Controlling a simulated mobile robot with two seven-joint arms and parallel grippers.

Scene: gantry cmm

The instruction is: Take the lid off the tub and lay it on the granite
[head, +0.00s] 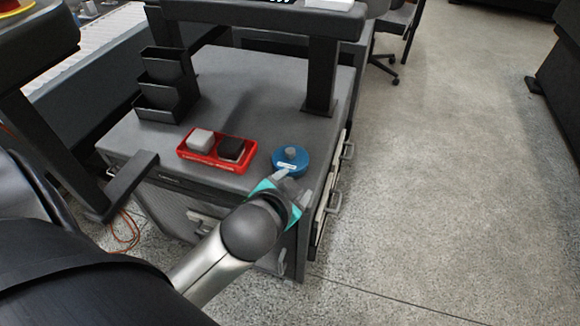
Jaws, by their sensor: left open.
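A round blue tub (291,165) stands on the grey worktop, near its front right corner. On top is a blue lid (283,154) with a grey knob (291,152) in the middle, and a small pale label shows on the near side. The lid appears seated on the tub. My left gripper (294,184) is just in front of the tub, its fingers open and pointing towards it. Nothing shows between the fingers, and they appear apart from the knob. The grey top (225,115) appears to be the granite. My right gripper is not in view.
A red tray (215,166) with a light block (200,139) and a dark block (231,149) lies left of the tub. A black stepped rack (165,85) stands at the back left. A dark gantry leg (320,75) rises behind the tub. The top between them is clear.

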